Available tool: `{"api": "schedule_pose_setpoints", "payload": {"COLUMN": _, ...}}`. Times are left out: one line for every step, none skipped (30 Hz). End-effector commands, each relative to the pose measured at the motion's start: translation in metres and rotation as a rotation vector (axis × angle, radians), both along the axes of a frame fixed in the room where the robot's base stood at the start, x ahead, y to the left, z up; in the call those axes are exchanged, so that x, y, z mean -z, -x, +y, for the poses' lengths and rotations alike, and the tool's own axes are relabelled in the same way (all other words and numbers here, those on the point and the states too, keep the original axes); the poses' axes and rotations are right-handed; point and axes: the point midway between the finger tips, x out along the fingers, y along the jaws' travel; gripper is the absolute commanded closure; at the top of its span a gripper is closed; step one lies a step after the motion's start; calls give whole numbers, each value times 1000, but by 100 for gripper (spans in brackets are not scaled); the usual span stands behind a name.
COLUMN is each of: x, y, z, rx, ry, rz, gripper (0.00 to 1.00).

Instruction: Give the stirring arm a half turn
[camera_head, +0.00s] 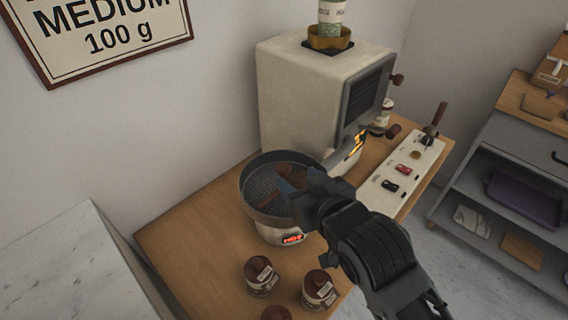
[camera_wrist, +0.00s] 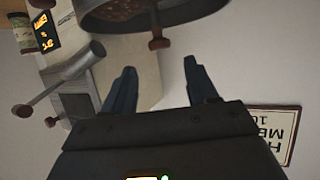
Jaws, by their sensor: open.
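The round cooling tray (camera_head: 246,190) has a perforated floor and a dark rim, with a red HOT sign on its front. It also shows at the top of the wrist view (camera_wrist: 195,8), with brown beans inside. The stirring arm (camera_wrist: 154,14) is a brown bar ending in a knob (camera_wrist: 158,43) at the tray's edge. My gripper (camera_wrist: 160,68) is open and empty; the knob shows between and just beyond its fingertips, apart from them. In the head view my gripper (camera_head: 290,184) is over the tray's right side and hides part of the stirring arm.
The cream roaster (camera_head: 300,95) stands behind the tray. A white panel (camera_head: 395,180) with switches and a lever is to the right. Several lidded jars, including one jar (camera_head: 261,276), stand on the wooden counter (camera_head: 190,235) in front. The counter left of the tray is clear.

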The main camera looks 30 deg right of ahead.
Motion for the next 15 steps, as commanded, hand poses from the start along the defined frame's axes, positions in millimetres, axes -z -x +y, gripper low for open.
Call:
{"api": "schedule_pose_setpoints", "payload": {"x": 1, "y": -5, "z": -1, "rx": 1, "ry": 0, "rz": 0, "gripper": 42}}
{"api": "schedule_pose_setpoints", "payload": {"x": 2, "y": -8, "z": -1, "rx": 1, "ry": 0, "rz": 0, "gripper": 42}}
{"api": "schedule_pose_setpoints", "payload": {"x": 4, "y": -13, "z": -1, "rx": 1, "ry": 0, "rz": -1, "gripper": 42}}
{"api": "schedule_pose_setpoints", "payload": {"x": 5, "y": -17, "z": -2, "rx": 1, "ry": 0, "rz": -1, "gripper": 42}}
{"api": "schedule_pose_setpoints", "payload": {"x": 7, "y": -21, "z": -2, "rx": 1, "ry": 0, "rz": -1, "gripper": 42}}
{"api": "schedule_pose_setpoints", "payload": {"x": 9, "y": -28, "z": -3, "rx": 1, "ry": 0, "rz": -1, "gripper": 42}}
{"api": "schedule_pose_setpoints", "payload": {"x": 12, "y": -32, "z": -3, "rx": 1, "ry": 0, "rz": 0, "gripper": 42}}
{"api": "schedule_pose_setpoints", "payload": {"x": 13, "y": -36, "z": -3, "rx": 1, "ry": 0, "rz": -1, "gripper": 42}}
{"api": "schedule_pose_setpoints", "payload": {"x": 16, "y": -42, "z": -4, "rx": 1, "ry": 0, "rz": -1, "gripper": 42}}
{"api": "schedule_pose_setpoints", "payload": {"x": 17, "y": -46, "z": -4, "rx": 1, "ry": 1, "rz": -2, "gripper": 42}}
{"api": "schedule_pose_setpoints", "payload": {"x": 19, "y": -49, "z": -4, "rx": 0, "ry": 0, "rz": -1, "gripper": 42}}
{"api": "schedule_pose_setpoints", "payload": {"x": 21, "y": -54, "z": -5, "rx": 0, "ry": 0, "rz": -1, "gripper": 42}}
{"api": "schedule_pose_setpoints", "payload": {"x": 23, "y": -57, "z": -5, "rx": 0, "ry": 0, "rz": -1, "gripper": 42}}
{"api": "schedule_pose_setpoints", "payload": {"x": 24, "y": -59, "z": -5, "rx": 0, "ry": 0, "rz": -1, "gripper": 42}}
{"api": "schedule_pose_setpoints", "payload": {"x": 25, "y": -62, "z": -5, "rx": 0, "ry": 0, "rz": -1, "gripper": 42}}
